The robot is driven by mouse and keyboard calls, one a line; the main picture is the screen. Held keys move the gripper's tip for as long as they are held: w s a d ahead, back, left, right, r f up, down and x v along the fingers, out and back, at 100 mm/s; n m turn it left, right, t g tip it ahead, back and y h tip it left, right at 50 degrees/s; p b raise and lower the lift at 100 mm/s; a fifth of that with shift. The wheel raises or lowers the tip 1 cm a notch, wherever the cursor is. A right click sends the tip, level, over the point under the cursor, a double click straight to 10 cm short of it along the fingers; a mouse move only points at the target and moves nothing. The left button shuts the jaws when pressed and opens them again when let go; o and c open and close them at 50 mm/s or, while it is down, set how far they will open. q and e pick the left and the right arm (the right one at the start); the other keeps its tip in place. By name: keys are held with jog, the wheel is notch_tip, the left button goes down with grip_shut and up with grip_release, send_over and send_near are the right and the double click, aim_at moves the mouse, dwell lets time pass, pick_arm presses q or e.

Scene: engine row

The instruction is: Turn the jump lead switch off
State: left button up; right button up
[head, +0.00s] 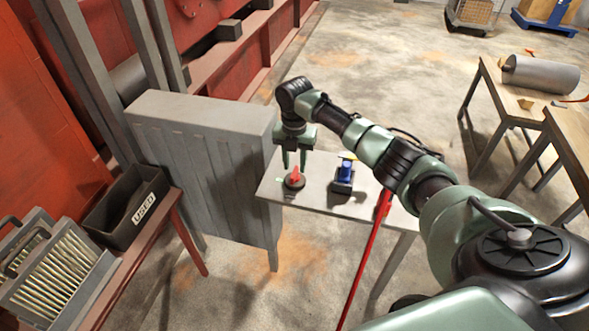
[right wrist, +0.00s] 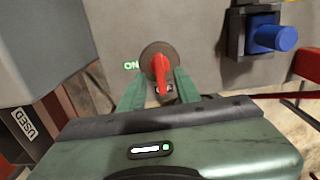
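The jump lead switch (head: 294,180) has a red handle on a dark round base and sits on the grey table top. In the right wrist view the switch (right wrist: 161,68) shows a green ON label to its left, and its handle points down the picture over a second, partly hidden label. My right gripper (head: 295,163) is above the switch with its fingers pointing down. It is open, with one finger on each side of the handle, and I see no clear contact. My left gripper is not in view.
A black holder with a blue cylindrical part (head: 345,172) stands right of the switch. A red bar (head: 366,255) slants past the table's front. A grey ribbed cabinet (head: 215,165) stands close at left. A black USED bin (head: 125,212) and a rack of rods (head: 55,270) are further left.

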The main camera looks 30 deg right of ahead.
aim_at(295, 171)
jog(key=shift+r+b, duration=0.45)
jog(key=shift+r, duration=2.2)
